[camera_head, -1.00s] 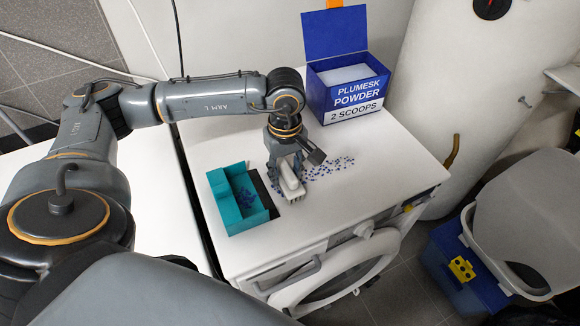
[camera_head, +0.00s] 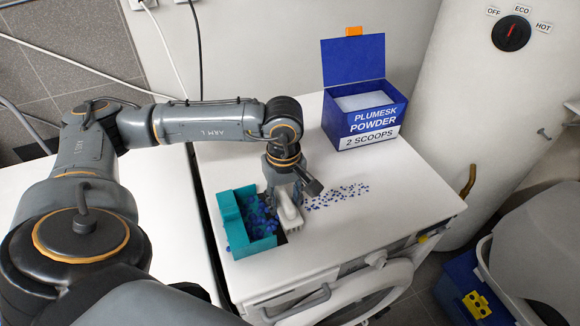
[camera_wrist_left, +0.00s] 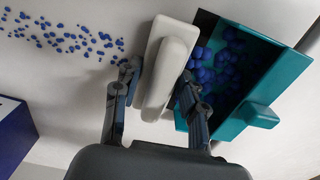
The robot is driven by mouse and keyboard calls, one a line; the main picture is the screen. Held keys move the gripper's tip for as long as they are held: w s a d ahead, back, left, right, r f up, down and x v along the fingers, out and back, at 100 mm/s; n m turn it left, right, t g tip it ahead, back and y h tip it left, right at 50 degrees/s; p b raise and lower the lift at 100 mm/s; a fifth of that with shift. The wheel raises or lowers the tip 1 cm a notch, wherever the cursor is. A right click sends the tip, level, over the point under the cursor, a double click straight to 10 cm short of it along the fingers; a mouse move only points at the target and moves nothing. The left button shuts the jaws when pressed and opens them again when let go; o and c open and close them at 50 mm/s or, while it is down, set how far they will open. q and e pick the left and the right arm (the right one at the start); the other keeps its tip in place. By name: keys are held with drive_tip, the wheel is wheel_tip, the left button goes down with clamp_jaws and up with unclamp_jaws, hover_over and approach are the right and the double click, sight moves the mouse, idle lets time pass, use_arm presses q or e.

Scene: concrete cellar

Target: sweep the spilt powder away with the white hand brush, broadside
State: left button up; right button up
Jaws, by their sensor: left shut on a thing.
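The white hand brush (camera_head: 291,218) is on top of the white washing machine. My left gripper (camera_head: 286,198) is shut on it; the fingers grip both sides of its handle in the left wrist view (camera_wrist_left: 155,90). The spilt powder, loose blue grains (camera_head: 337,196), lies to the right of the brush; it also shows in the wrist view (camera_wrist_left: 70,38). A teal dustpan (camera_head: 262,248) stands just left of the brush with a heap of blue grains in it. The brush is at its open side. The bristles are mostly hidden. My right gripper is out of view.
A blue box of Plumesk powder (camera_head: 363,118) with its lid up stands at the back of the washing machine top (camera_head: 380,225). A white tank with a dial (camera_head: 511,33) stands to the right. The front right of the top is clear.

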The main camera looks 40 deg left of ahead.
use_arm(q)
drive_tip(key=shift+s+a, duration=0.3)
drive_tip(key=shift+s, duration=0.25)
drive_tip(key=shift+r+p, duration=1.8)
drive_tip(key=shift+r, duration=1.75)
drive_tip(key=shift+w, duration=0.1)
